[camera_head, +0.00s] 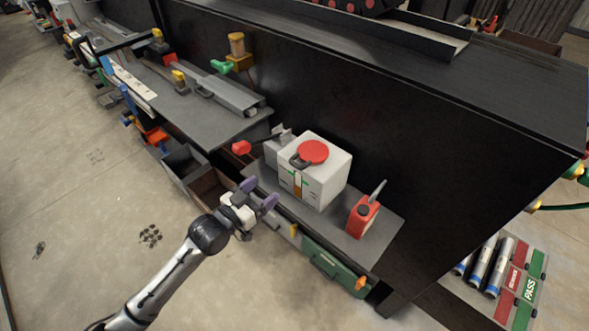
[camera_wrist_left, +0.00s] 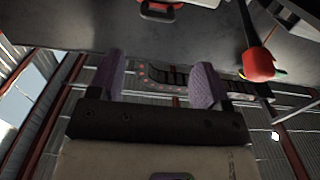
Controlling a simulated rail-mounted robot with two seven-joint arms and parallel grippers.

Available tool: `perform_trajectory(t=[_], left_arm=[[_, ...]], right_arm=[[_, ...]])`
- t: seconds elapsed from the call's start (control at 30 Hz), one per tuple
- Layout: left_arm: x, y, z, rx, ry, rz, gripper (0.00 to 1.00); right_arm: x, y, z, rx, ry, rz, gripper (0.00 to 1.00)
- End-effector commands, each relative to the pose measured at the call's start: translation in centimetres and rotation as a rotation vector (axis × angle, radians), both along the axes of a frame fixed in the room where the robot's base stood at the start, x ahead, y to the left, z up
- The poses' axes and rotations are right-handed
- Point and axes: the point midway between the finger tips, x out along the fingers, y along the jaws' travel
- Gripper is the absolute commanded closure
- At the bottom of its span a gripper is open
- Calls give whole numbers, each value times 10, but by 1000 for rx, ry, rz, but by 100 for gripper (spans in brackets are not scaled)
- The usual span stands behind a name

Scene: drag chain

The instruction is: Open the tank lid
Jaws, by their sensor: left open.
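The tank is a white box (camera_head: 328,184) on a grey shelf, with a round red lid (camera_head: 313,152) on its top. A dark handle (camera_head: 300,162) sits at the lid's front left edge. The lid lies flat on the tank. My left gripper (camera_head: 260,193) is in front and to the left of the tank, apart from it, open and empty. In the left wrist view, its two purple fingers (camera_wrist_left: 160,85) stand wide apart with nothing between them. The right gripper shows in neither view.
A red can (camera_head: 362,217) with a spout stands right of the tank. A red-knobbed lever (camera_head: 242,147) sticks out at the tank's left; a red knob (camera_wrist_left: 259,64) shows in the wrist view. Open bins (camera_head: 211,188) lie below left. A black wall rises behind.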

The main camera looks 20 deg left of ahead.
Motion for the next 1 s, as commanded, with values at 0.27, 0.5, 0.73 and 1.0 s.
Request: perform_trajectory(t=[0.27, 0.5, 0.73, 1.0], left_arm=[[46, -20, 1, -2, 0, -1, 29], [85, -35, 0, -1, -1, 0, 29], [108, -44, 0, -1, 1, -1, 29], [117, -48, 0, 2, 1, -1, 29]], right_arm=[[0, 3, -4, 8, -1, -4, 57], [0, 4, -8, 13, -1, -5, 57], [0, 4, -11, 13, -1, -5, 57], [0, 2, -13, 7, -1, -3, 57]])
